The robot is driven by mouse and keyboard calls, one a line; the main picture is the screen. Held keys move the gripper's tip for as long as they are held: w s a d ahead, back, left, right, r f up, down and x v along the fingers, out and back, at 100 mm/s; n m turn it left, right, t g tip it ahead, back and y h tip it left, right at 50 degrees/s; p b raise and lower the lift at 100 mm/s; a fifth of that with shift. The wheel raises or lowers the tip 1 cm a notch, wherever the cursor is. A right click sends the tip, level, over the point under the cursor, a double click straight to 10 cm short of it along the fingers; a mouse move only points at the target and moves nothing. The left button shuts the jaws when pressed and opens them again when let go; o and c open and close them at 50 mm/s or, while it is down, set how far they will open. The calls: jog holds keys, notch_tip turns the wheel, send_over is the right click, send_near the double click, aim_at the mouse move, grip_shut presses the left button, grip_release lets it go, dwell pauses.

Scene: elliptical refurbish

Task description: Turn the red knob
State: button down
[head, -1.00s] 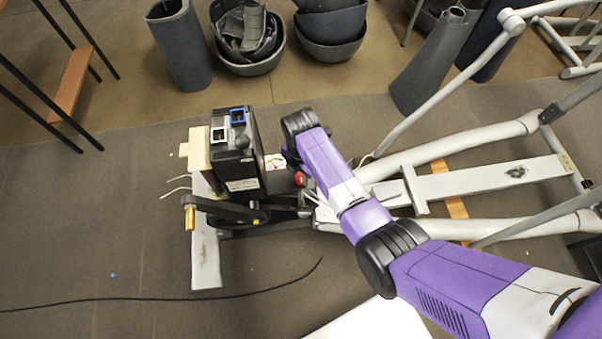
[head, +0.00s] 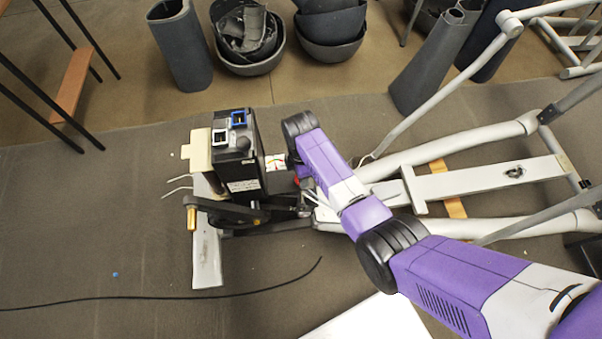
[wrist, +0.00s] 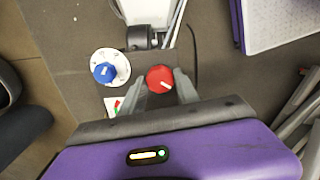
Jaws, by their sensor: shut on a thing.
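The red knob (wrist: 158,76) is round with a pale pointer line, and it sits on a dark panel in the wrist view. The line points toward the lower right. My gripper (wrist: 161,88) has one finger on each side of the red knob and is shut on it. In the head view only a sliver of red (head: 298,181) shows beside my purple wrist, which hides most of the knob and the fingers.
A blue knob (wrist: 103,73) on a white dial sits left of the red knob. A black box (head: 236,160) and the elliptical machine's grey rails (head: 485,182) surround the panel. A dark cable (head: 150,298) lies on the floor.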

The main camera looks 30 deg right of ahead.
jog(key=shift+m, duration=1.2)
jog(key=c, duration=0.9)
grip_release()
jog(key=shift+r, duration=0.1)
jog(key=shift+r+p, duration=0.35)
jog(key=shift+r, duration=3.5)
